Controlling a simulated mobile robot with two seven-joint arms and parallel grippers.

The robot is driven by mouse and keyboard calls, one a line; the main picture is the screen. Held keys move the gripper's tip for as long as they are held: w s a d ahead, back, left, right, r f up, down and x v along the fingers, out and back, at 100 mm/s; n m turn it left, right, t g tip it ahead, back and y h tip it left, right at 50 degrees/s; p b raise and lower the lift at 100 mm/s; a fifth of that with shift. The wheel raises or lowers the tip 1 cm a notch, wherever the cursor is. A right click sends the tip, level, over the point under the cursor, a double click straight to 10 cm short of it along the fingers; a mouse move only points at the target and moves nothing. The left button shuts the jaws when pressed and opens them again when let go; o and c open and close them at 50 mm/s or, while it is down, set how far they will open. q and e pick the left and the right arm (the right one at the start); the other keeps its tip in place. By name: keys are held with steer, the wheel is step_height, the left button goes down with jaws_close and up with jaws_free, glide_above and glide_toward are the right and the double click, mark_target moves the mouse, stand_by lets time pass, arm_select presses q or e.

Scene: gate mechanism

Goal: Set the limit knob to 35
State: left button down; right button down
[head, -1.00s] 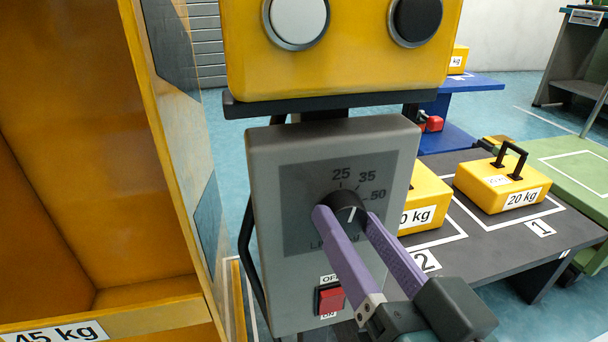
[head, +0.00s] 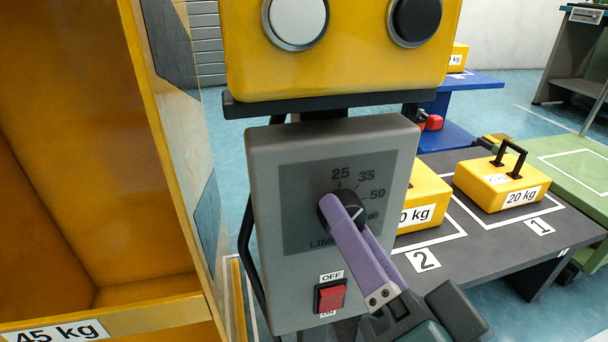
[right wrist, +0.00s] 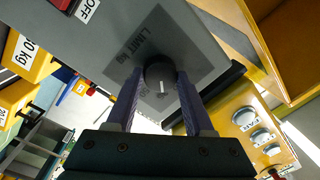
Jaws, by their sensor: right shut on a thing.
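The limit knob (head: 335,202) is a round black dial on the grey control box (head: 275,290). Its scale shows 25, 35, 50 and a further number partly covered. The knob's white mark points to the upper right, past 35 and around 50; the exact value is hard to read. My right gripper (head: 348,216) has its two purple fingers shut on the knob, one on each side. In the right wrist view the knob (right wrist: 158,74) sits between the fingertips, its white mark visible and the scale numbers mostly hidden. My left gripper is not in view.
A red OFF/ON switch (head: 331,297) sits below the knob. A yellow panel with a white button (head: 298,20) and a black button (head: 415,18) is above. A yellow cabinet (head: 165,180) stands left; a dark table (head: 490,250) with yellow weights is right.

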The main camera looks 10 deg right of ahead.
steer(key=shift+c, duration=1.4)
jaws_free()
steer(key=s+p, duration=0.1)
steer(key=s, duration=0.9)
steer(key=shift+d+f+p, duration=0.2)
steer(key=shift+d+p, duration=0.1)
steer(key=shift+d, duration=0.1)
steer(key=shift+c, duration=0.3)
